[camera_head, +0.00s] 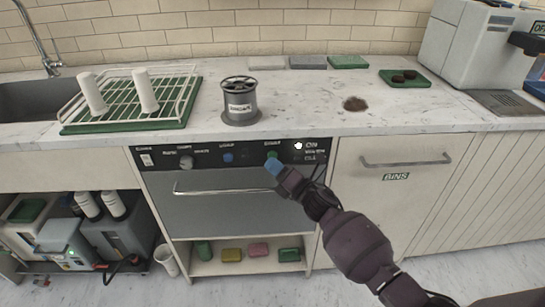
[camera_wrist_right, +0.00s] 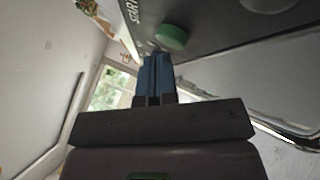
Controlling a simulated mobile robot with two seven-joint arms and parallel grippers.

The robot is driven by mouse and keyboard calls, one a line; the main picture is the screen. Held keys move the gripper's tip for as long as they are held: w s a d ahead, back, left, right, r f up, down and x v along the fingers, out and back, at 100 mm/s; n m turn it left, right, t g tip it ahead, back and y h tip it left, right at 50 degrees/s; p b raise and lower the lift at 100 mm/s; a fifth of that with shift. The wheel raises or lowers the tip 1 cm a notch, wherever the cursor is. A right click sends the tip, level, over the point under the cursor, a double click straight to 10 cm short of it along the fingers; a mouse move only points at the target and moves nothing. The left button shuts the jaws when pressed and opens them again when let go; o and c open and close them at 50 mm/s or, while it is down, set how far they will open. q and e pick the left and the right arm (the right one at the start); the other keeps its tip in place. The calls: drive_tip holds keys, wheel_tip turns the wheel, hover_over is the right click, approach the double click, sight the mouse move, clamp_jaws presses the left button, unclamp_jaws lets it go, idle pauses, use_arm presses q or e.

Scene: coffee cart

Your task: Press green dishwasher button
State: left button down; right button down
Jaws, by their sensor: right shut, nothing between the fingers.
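The dishwasher (camera_head: 228,215) is under the counter, with a black control panel (camera_head: 208,158) along its top. The green button (camera_head: 272,156) is on the panel, right of a blue button (camera_head: 228,157); my gripper partly covers it in the head view. In the right wrist view the green button (camera_wrist_right: 173,38) shows as a round knob just beyond my fingertips. My right gripper (camera_head: 272,166) is shut and empty, with its blue fingertips at the green button. In the right wrist view the fingers (camera_wrist_right: 155,60) are together; I cannot tell whether they touch the button. My left gripper is not in view.
A handle (camera_head: 222,190) runs across the dishwasher door below the panel. A dish rack (camera_head: 130,98) and a dark cylinder (camera_head: 239,102) stand on the counter above. A cabinet marked BINS (camera_head: 395,177) is to the right.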

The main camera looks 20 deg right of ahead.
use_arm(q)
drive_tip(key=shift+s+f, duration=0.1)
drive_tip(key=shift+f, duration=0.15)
use_arm(e)
drive_tip(key=shift+w+d, duration=0.15)
drive_tip(key=shift+w, duration=0.3)
idle(0.4)
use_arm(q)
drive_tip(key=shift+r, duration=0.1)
use_arm(e)
drive_tip(key=shift+s, duration=0.15)
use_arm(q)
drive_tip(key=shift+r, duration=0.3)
use_arm(e)
drive_tip(key=shift+s+a, duration=0.3)
drive_tip(key=shift+s, duration=0.4)
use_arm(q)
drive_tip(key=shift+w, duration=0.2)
